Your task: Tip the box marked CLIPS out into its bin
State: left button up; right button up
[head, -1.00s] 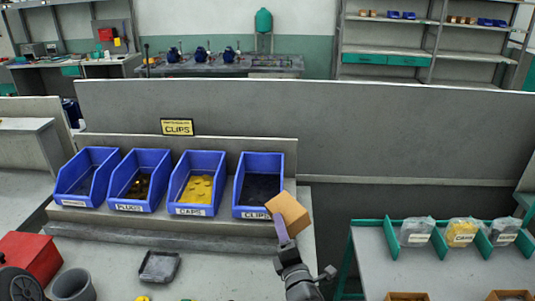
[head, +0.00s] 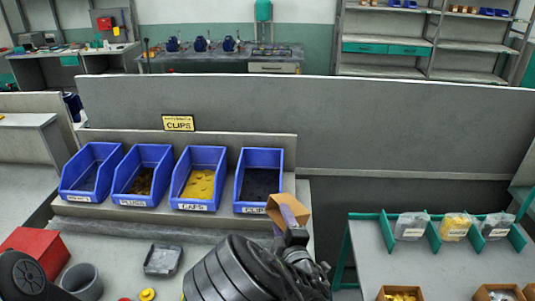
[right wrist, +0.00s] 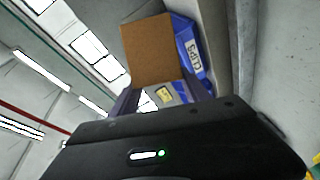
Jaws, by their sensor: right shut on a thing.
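A brown cardboard box (head: 274,210) is held by my right gripper (head: 291,214) at the front right corner of the blue bin marked CLIPS (head: 253,208). The box is tilted. A plain brown face of it (right wrist: 150,52) shows in the right wrist view, and no marking on it can be read. The gripper is shut on the box, with one finger along its near side. The CLIPS bin holds dark contents and also shows in the right wrist view (right wrist: 190,55). I cannot see anything falling from the box. My left gripper is out of view.
Other blue bins stand to the left, including one marked CAPS (head: 193,207) with yellow pieces. A yellow CLIPS sign (head: 178,123) stands behind. A red box (head: 38,250), grey cup (head: 82,281) and black tray (head: 162,259) lie in front. A side table (head: 370,262) holds bags and boxes.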

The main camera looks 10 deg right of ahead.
dwell(0.3)
jog(key=m, duration=0.2)
jog(key=shift+r+m+g+y, duration=0.3)
jog(key=shift+r+g, duration=0.1)
jog(key=shift+r+m+g+y, duration=0.15)
jog(key=shift+m+g+y, duration=0.15)
jog(key=shift+m, duration=0.4)
jog(key=shift+d+r+m+g+y, duration=0.1)
jog(key=shift+r+m+g+y, duration=0.35)
jog(key=shift+m, duration=0.75)
jog(key=shift+r+m+y, duration=0.2)
jog(key=shift+m+y, duration=0.15)
jog(key=shift+m, duration=0.15)
